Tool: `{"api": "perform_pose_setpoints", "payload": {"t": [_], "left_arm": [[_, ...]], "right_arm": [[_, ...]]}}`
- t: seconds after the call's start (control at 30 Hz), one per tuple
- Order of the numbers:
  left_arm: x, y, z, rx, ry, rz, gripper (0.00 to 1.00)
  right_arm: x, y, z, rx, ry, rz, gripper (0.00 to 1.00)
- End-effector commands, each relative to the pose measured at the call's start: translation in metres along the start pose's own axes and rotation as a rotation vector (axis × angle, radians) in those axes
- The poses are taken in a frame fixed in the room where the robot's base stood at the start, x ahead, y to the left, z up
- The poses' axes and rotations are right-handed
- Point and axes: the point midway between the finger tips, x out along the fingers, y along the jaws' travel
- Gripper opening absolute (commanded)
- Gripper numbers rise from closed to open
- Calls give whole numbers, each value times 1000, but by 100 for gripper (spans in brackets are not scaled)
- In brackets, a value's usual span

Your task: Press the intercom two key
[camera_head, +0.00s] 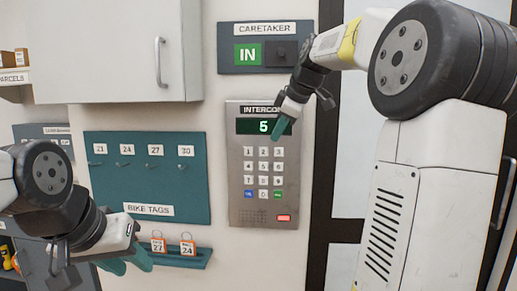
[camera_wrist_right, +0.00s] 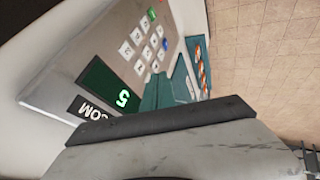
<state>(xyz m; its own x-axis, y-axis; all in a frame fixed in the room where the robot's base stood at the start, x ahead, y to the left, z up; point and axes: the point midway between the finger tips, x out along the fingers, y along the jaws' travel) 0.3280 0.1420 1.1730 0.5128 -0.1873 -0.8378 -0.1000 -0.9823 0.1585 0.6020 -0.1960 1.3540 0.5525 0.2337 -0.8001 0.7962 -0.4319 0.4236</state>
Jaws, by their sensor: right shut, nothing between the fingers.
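The intercom (camera_head: 235,160) is a grey wall panel with a dark display (camera_head: 264,126) reading a green 5. It also shows, turned round, in the right wrist view (camera_wrist_right: 62,82). Its two key (camera_head: 263,152) is the middle white key of the top row, uncovered in the head view. My right gripper (camera_head: 279,130) is shut and empty, its teal fingertips in front of the display's right part, above the top key row. Whether they touch the panel I cannot tell. My left gripper (camera_head: 128,264) is open and empty, low at the left.
A teal bike tags board (camera_head: 150,185) with hooks hangs left of the intercom. Below it a teal ledge (camera_head: 185,257) holds tags 27 and 24. A caretaker panel (camera_head: 265,47) is above. A white cabinet (camera_head: 115,50) juts out at upper left.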

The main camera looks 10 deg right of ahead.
Motion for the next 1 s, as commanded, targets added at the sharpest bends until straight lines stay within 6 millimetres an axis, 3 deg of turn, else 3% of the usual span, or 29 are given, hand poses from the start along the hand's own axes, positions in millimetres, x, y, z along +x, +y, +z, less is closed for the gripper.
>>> {"api": "perform_pose_setpoints", "payload": {"t": [0.2, 0.57, 0.77, 1.0], "left_arm": [[0, 0, 0, 0, 0, 0, 36], [0, 0, 0, 0, 0, 0, 36], [0, 0, 0, 0, 0, 0, 36], [0, 0, 0, 0, 0, 0, 36]], "right_arm": [[-13, 4, -6, 2, 1, 4, 0], [-9, 3, -5, 2, 0, 2, 0], [18, 3, -5, 2, -1, -1, 0], [71, 2, -6, 2, -1, -2, 0]]}}
